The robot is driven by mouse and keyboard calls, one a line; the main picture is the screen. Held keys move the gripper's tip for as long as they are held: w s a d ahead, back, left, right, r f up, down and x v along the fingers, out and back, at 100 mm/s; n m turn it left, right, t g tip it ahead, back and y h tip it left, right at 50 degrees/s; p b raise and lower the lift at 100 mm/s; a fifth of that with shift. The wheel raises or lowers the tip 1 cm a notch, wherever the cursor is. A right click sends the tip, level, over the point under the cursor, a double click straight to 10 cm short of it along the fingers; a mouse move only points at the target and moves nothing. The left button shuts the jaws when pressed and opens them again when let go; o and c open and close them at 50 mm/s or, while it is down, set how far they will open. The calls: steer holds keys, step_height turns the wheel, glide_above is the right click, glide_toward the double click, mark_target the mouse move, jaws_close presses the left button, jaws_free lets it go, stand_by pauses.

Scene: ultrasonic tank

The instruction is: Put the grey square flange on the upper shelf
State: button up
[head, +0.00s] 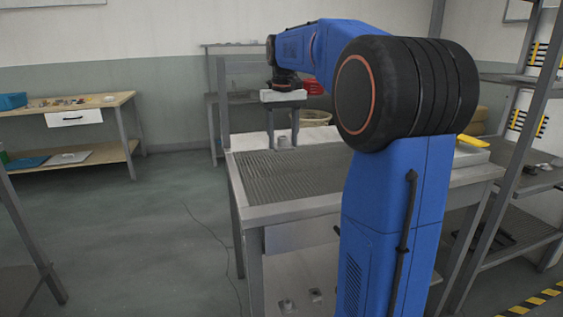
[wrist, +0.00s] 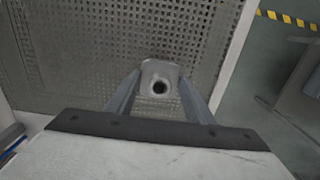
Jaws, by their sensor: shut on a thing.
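The grey square flange (wrist: 160,78) is between the two fingers of my gripper (wrist: 160,95) in the wrist view. It has a rounded square plate and a dark round bore. In the head view, my gripper (head: 283,140) points down over the ribbed mat on the table, shut on the flange, with a small grey part of the flange (head: 283,139) showing between the fingers. I cannot tell whether the flange touches the surface below. Shelves of a grey rack (head: 530,157) stand at the right; I cannot tell which one is the upper shelf meant.
The work table's ribbed top (head: 285,180) is mostly clear around my gripper. A yellow object (head: 472,141) lies at the table's right end. Small parts (head: 287,305) lie on the lower level. A wooden bench (head: 95,103) stands at the far left, with open floor between.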

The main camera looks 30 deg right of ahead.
mark_target(283, 170)
steer(key=shift+f, duration=3.6)
steer(key=shift+f, duration=0.1)
steer(key=o, duration=1.2)
steer(key=shift+o, duration=0.2)
